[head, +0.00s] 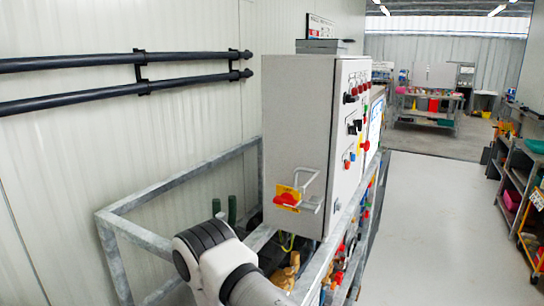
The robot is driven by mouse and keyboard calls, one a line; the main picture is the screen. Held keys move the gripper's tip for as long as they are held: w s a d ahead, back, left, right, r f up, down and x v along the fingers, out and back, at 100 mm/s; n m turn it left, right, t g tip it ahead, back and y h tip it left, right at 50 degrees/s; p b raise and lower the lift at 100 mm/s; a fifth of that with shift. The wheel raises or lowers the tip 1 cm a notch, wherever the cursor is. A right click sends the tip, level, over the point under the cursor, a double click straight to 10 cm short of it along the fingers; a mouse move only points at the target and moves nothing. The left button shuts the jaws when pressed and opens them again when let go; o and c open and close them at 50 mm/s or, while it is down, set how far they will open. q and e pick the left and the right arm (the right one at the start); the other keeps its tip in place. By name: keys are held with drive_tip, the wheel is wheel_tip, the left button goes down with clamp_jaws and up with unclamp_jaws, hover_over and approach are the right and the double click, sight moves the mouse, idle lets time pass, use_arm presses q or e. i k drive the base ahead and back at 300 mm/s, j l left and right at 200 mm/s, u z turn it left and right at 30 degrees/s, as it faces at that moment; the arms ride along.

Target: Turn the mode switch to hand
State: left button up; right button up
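A grey control cabinet (292,120) stands upright in the middle of the head view. Its control face (342,185) points right and is seen at a steep angle. Small black knobs (354,127) sit mid-height on that face, with red and blue buttons below them. I cannot tell which knob is the mode switch, or its position. A red rotary handle on a yellow plate (287,198) is on the cabinet's nearer side. One of my arms shows at the bottom, left of the cabinet. Neither gripper is in view.
A galvanised frame (160,190) surrounds the cabinet's base, with pump parts below. Dark pipes (120,62) run along the left wall. The floor (425,210) to the right is clear. Shelves (515,165) line the far right; a workbench (428,112) stands behind.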

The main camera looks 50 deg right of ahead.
sight(359, 122)
drive_tip(key=z, duration=2)
drive_tip(key=l, duration=0.15)
